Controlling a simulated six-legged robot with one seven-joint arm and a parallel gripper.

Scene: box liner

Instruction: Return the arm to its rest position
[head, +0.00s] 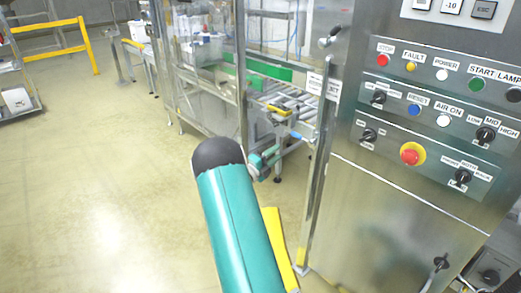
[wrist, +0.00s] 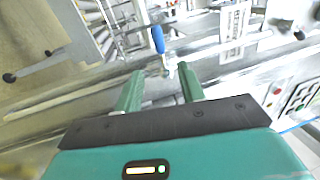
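My teal arm, with a dark rounded end, rises from the bottom middle of the head view in front of the machine. My gripper itself cannot be made out in the head view. In the wrist view my gripper (wrist: 160,76) has its two teal fingers apart, with nothing seen held between them. A blue handle (wrist: 157,39) shows past the fingertips, and its metal lower part lies in line with the gap. The fingers do not visibly grip it.
A steel control cabinet (head: 400,215) with knobs and a red emergency button (head: 409,154) stands close at right. A glazed machine with a roller conveyor (head: 290,105) is behind my arm. A yellow rail (head: 50,27) stands far left. The floor (head: 90,170) at left is clear.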

